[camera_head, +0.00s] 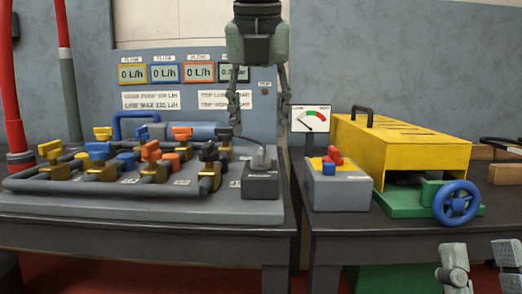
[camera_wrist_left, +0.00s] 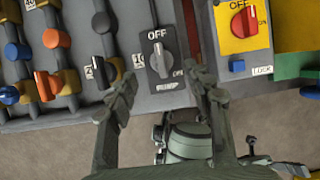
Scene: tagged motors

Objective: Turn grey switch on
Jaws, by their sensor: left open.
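The grey switch (camera_head: 262,160) is a rotary knob on a dark box at the right end of the valve bench. In the left wrist view the grey switch (camera_wrist_left: 160,58) has its handle close to upright below the word OFF. An ON label beside it is hard to make out. My left gripper (camera_head: 260,115) hangs above the switch, pointing down, open and empty. In its wrist view the left gripper's fingertips (camera_wrist_left: 160,86) are spread on either side of the switch, apart from it. My right gripper (camera_head: 484,262) is at the lower right with its fingers apart, empty.
Pipes with coloured valves (camera_head: 150,165) crowd the bench left of the switch. A grey box with a red switch (camera_head: 331,154) stands to the right, beside a yellow machine cover (camera_head: 395,150) and a blue handwheel (camera_head: 457,203). Display panels (camera_head: 165,73) are behind.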

